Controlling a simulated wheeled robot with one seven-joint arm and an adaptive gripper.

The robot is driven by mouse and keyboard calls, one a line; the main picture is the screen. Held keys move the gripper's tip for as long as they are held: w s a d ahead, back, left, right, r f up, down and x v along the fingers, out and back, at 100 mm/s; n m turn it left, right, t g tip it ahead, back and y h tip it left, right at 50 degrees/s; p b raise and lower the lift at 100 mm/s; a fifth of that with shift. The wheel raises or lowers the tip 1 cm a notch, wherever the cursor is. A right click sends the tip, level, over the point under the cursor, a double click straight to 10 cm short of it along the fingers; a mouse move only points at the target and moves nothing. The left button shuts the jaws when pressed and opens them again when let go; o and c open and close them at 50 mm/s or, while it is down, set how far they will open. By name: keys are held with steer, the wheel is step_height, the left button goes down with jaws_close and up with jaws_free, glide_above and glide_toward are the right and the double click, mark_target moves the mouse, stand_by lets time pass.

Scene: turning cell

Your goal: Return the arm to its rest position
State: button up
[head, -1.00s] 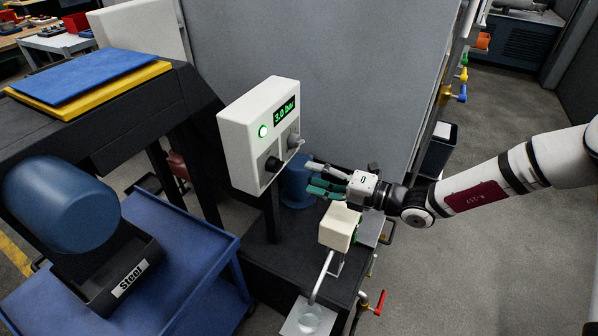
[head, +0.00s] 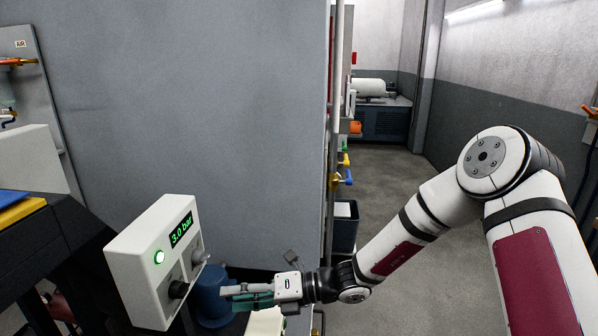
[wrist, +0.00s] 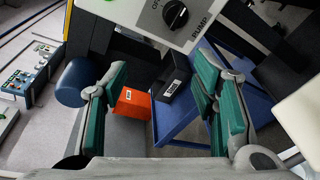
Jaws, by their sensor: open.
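My gripper (head: 248,293) is at the lower middle of the head view, just right of a white control box (head: 150,262). The control box (wrist: 205,14) shows at the top there, with a black knob over the word PUMP. My arm reaches in from the right of the head view, bent at the elbow and apart from the wall.
A blue cylinder (head: 213,298) stands behind the gripper. A large grey panel (head: 220,130) rises behind it. Coloured valve handles (head: 346,177) and a dark bin (head: 345,228) are to the right. An orange bin (wrist: 131,104) and blue cart (wrist: 178,116) lie below. Open floor (head: 385,185) is beyond.

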steer(key=s+d+r+n+t+h, duration=0.1)
steer(key=s+d+r+n+h, duration=0.4)
steer(key=s+d+n, duration=0.3)
steer(key=s+d+r+n+t+h+p, duration=0.1)
steer(key=s+d+r+n+t+h, duration=0.1)
steer(key=s+d+r+n+h, duration=0.3)
steer(key=s+d+r+n+t+h, duration=0.1)
steer(key=s+d+r+n+h, duration=0.5)
steer(key=d+n, duration=1.1)
steer(key=s+d+r, duration=0.3)
steer(key=s+r, duration=0.1)
steer(key=s, duration=0.2)
steer(key=shift+d+r+t, duration=0.15)
steer(key=shift+d+t, duration=0.1)
steer(key=shift+t, duration=0.15)
steer(key=shift+w, duration=0.1)
